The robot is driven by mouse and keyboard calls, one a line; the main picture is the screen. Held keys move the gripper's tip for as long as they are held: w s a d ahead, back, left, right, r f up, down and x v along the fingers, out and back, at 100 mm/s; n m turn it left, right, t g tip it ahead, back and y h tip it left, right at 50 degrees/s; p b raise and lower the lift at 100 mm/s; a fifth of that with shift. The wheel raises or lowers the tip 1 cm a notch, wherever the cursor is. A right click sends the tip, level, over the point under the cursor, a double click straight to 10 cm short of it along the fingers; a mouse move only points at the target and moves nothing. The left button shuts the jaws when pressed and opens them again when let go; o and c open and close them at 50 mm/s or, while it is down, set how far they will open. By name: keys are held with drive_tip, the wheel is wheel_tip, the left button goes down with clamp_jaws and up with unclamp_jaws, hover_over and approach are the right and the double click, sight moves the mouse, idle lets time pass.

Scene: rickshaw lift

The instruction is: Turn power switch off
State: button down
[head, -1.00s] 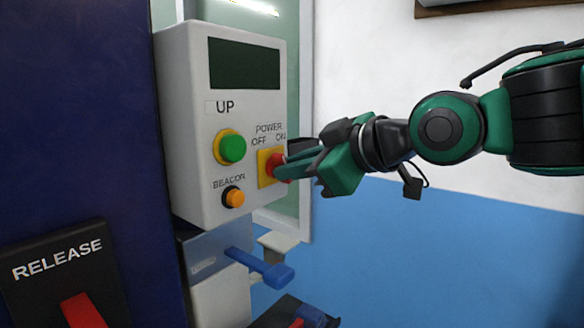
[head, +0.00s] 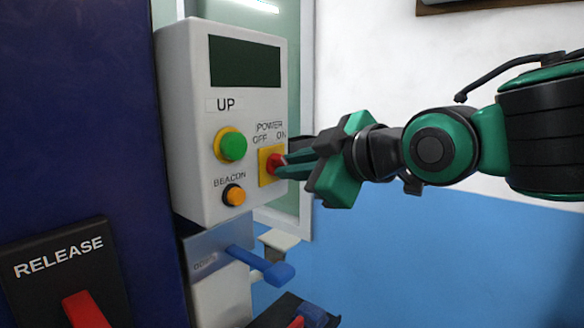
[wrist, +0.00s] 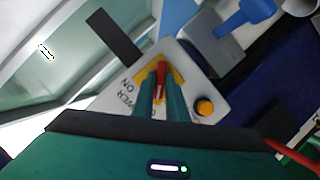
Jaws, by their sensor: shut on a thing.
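The power switch is a red knob (head: 275,163) on a yellow plate (head: 266,172), low on the right side of a light grey control box (head: 180,120). The words POWER, OFF and ON are printed above it. My gripper (head: 284,165) comes from the right, its green fingers shut on the red knob. In the wrist view the knob (wrist: 161,72) sits between the two fingertips (wrist: 160,88), with the yellow plate around it. The fingers partly hide the knob, and I cannot tell clearly which label it points at.
A green UP button (head: 233,147) and an orange BEACON button (head: 234,195) sit left of the switch. A blue lever (head: 265,265) sticks out below the box. A black RELEASE panel (head: 60,265) with a red handle (head: 85,310) is at lower left.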

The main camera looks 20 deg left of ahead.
drive_tip(key=c, duration=1.8)
unclamp_jaws()
drive_tip(key=shift+w+d, duration=0.25)
drive_tip(key=shift+w, duration=0.15)
drive_tip(key=shift+o, duration=0.2)
drive_tip(key=shift+s+a, duration=0.1)
drive_tip(key=shift+s, duration=0.1)
drive_tip(key=v, duration=1)
drive_tip(key=shift+d, duration=0.35)
drive_tip(key=shift+s, duration=0.1)
